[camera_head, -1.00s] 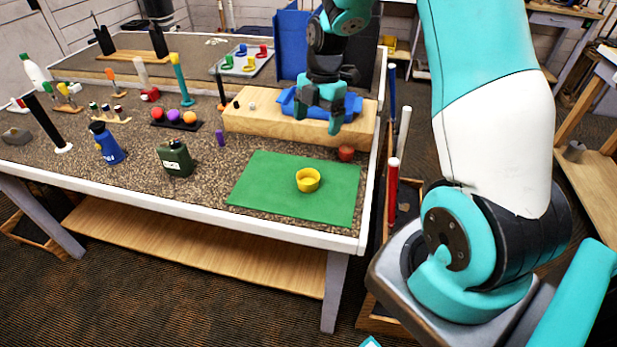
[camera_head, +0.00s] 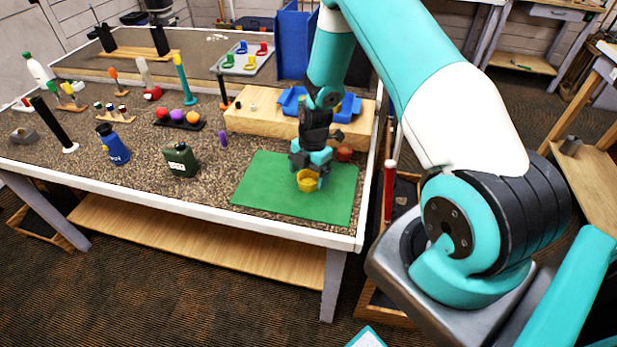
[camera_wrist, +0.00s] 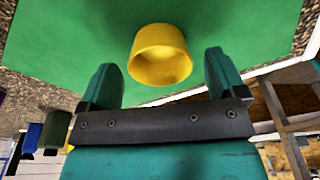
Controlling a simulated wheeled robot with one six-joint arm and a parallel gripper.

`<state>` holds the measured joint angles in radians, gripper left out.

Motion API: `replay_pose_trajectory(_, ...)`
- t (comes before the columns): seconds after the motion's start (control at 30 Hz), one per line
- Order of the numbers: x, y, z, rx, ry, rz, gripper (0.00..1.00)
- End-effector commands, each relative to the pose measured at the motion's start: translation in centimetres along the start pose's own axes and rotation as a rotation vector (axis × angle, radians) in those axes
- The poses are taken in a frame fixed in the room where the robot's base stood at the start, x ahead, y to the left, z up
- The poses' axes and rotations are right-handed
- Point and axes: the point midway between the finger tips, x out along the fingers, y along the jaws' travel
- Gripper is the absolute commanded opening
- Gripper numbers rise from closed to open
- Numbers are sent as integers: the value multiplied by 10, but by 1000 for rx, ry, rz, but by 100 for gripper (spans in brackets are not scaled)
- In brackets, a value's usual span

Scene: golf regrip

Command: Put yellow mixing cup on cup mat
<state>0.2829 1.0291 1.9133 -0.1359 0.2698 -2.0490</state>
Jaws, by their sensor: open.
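The yellow mixing cup (camera_head: 307,181) stands upright on the green mat (camera_head: 262,185) at the front right of the workbench. My gripper (camera_head: 310,170) is down over the cup and hides part of it in the head view. In the wrist view my gripper (camera_wrist: 161,62) is open. The yellow cup (camera_wrist: 160,55) shows its open mouth in the gap between the two teal fingers, with green on both sides of it. I cannot tell whether the green mat (camera_wrist: 70,35) is the cup mat; no other mat is clearly marked as one.
A red ball-like item (camera_head: 345,154) sits close behind the gripper. A wooden block (camera_head: 265,122) with a blue holder stands behind the mat. A green canister (camera_head: 181,160) and a purple item (camera_head: 223,139) are to the left. The mat's left part is clear.

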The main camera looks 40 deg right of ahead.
Motion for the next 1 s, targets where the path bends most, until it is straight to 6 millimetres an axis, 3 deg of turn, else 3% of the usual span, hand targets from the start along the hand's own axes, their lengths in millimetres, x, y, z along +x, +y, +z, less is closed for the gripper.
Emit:
replay_pose_trajectory(0.13, 12, 0, 0, 0, 0, -1, 90)
replay_pose_trajectory(0.37, 15, 0, 0, 0, 0, 0, 90)
replay_pose_trajectory(0.47, 15, 0, 0, 0, 0, 0, 71)
replay_pose_trajectory(0.6, 15, 0, 0, 0, 0, 0, 39)
replay_pose_trajectory(0.7, 15, 0, 0, 0, 0, 0, 34)
replay_pose_trajectory(1.0, 10, 0, 0, 1, 0, 1, 34)
